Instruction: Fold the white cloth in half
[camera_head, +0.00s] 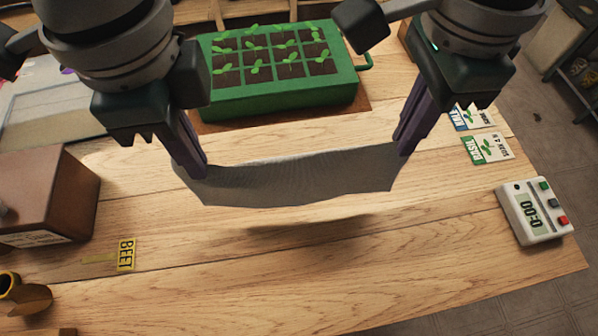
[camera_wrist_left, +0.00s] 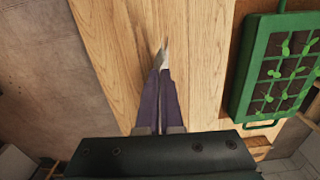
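The cloth (camera_head: 290,178) looks grey-white in the head view and hangs above the table between my two grippers, its lower edge free and a shadow below it. My left gripper (camera_head: 197,172) is shut on its left end. My right gripper (camera_head: 402,150) is at its right upper corner and appears shut on it. In the left wrist view my left gripper (camera_wrist_left: 164,72) has its purple fingers together, with a small light tip of cloth (camera_wrist_left: 163,55) at their ends. Most of the cloth is hidden in that view.
A green seedling tray (camera_head: 290,108) stands behind the cloth. A brown box (camera_head: 50,195) is at the left, with a yellow BEET label (camera_head: 126,254) near it. A white timer (camera_head: 533,212) and seed packets (camera_head: 486,148) lie at the right. The front table is mostly clear.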

